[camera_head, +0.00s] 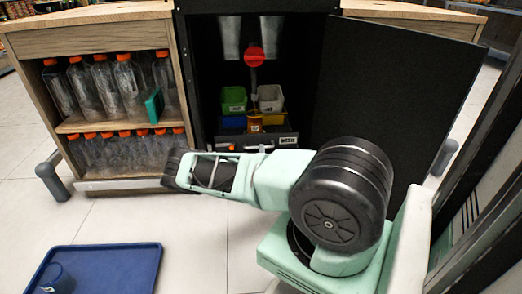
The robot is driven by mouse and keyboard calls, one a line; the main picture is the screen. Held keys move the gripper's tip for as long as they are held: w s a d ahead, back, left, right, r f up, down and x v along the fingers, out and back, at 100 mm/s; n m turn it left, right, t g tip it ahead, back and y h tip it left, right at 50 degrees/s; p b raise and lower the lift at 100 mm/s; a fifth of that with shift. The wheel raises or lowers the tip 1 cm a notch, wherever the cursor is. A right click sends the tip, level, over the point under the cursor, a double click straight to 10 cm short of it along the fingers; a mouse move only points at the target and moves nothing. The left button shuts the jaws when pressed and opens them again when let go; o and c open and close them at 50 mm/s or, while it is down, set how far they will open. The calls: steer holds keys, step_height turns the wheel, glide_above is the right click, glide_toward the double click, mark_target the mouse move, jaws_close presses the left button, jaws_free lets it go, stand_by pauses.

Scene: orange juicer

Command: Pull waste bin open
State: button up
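The open black cabinet (208,80) stands at the top centre. A dark drawer-like front with a pale label (287,140) shows low inside it and looks like the waste bin; how far out it sits is hard to tell. My gripper (177,168) is the dark end of my pale green arm, pointing left, in front of and below the cabinet's lower left corner. Its fingers are too dark to tell whether they are open or shut. My wrist partly covers the lower edge of the cabinet opening.
The black cabinet door (395,90) stands open on the right. Inside are a green container (233,99) and a white container (270,98). The left shelf holds several orange-capped bottles (127,82). A blue tray (115,270) with a blue cup (58,278) lies lower left. Tiled floor between is clear.

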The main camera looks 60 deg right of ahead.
steer(key=shift+x, duration=1.65)
